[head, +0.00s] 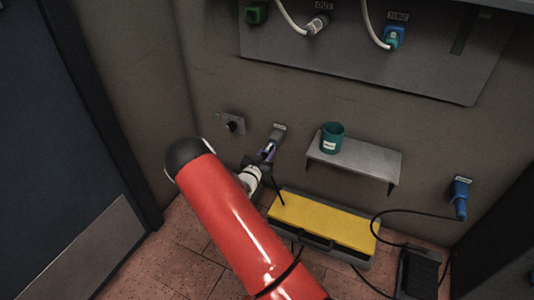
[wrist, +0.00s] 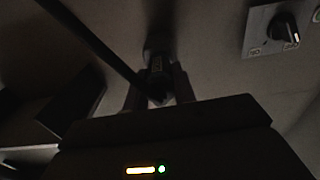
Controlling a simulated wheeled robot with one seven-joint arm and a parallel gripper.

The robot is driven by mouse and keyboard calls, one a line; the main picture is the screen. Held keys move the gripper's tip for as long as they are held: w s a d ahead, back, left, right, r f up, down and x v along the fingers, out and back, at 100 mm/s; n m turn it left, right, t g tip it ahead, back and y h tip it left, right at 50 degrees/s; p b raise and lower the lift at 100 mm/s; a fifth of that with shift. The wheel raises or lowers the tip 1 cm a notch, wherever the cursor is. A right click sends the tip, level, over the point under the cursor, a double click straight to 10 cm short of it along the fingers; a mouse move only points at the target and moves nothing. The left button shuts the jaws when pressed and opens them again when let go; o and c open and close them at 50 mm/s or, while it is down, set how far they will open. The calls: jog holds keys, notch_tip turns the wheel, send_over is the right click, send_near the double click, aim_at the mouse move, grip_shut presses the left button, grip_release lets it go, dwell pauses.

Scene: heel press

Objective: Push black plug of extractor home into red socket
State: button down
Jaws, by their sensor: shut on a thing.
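My gripper (head: 264,160) is at the back wall, just below a small grey label, and is shut on a dark plug (wrist: 158,86). The plug sits between the two fingers in the wrist view, with a black cable (wrist: 92,42) running off to the upper left. A dark fitting (wrist: 158,52) shows just beyond the plug on the wall. A purple-blue part (head: 268,148) shows by my gripper in the head view. Its nature is unclear. No red socket can be made out. It is too dark to tell whether the plug is in a socket or how deep.
A rotary knob (head: 232,125) is on the wall left of my gripper. A shelf (head: 370,163) with a teal mug (head: 332,137) is to the right. A yellow-topped case (head: 320,222) lies below. A blue plug (head: 460,198) is at far right. A socket panel (head: 350,60) hangs above.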

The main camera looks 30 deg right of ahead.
jog(key=shift+v, duration=2.25)
